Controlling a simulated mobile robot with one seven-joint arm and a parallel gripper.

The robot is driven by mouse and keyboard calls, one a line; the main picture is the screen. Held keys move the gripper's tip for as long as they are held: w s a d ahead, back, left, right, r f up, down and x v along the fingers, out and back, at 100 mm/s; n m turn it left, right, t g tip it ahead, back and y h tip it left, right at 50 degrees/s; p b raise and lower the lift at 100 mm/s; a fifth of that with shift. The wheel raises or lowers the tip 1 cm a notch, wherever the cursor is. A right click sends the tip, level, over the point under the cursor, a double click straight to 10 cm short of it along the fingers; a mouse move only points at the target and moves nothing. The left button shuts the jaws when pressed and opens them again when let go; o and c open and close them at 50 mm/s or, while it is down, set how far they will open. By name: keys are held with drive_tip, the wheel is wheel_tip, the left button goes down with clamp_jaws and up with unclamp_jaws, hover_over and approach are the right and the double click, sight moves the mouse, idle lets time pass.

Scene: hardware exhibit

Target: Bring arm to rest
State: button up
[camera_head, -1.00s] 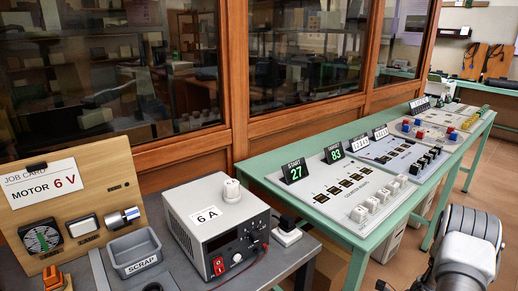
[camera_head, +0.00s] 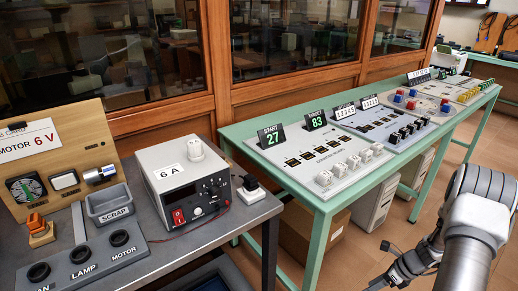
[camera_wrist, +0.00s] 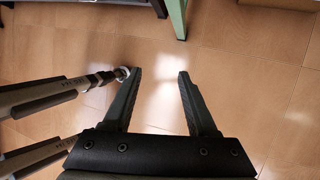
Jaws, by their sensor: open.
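My gripper (camera_wrist: 160,75) is open in the wrist view, its two dark fingers spread apart with only tiled floor between them. Nothing is held. In the head view my gripper (camera_head: 384,262) shows small at the lower right, beside my grey arm. It hangs over the floor, in front of the green table (camera_head: 327,220) and apart from it.
A grey workbench (camera_head: 170,245) at left holds a power supply (camera_head: 185,188), a scrap bin (camera_head: 110,204) and a motor job-card board (camera_head: 60,160). The green table bears several switch panels (camera_head: 320,160). A cardboard box (camera_head: 325,228) stands beneath it. Floor (camera_head: 350,270) in front is clear.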

drive_tip(key=a+r+n+h, duration=0.1)
drive_tip(key=a+r+n, duration=0.3)
drive_tip(key=r, duration=0.5)
drive_tip(key=w+a+r+n+h, duration=0.1)
drive_tip(key=a+r+n, duration=0.3)
drive_tip(key=r, duration=0.6)
drive_tip(key=a+r+n, duration=0.4)
drive_tip(key=r+n, duration=0.1)
drive_tip(key=r, duration=0.4)
drive_tip(key=s+a+r+n+t+h, duration=0.2)
drive_tip(key=s+a+r+n, duration=0.3)
drive_tip(key=s+r+n, duration=0.4)
drive_tip(key=s+a+r+n+t+h, duration=0.1)
drive_tip(key=s+a+r+n+t, duration=0.1)
drive_tip(key=s+a+r+n, duration=0.6)
drive_tip(key=s+d+r+m+p, duration=0.1)
drive_tip(key=s+d+r+p, duration=0.1)
drive_tip(key=r+p, duration=1.3)
drive_tip(key=shift+s+d+m+p, duration=0.15)
drive_tip(key=shift+d+m+p, duration=0.35)
drive_tip(key=shift+p, duration=0.45)
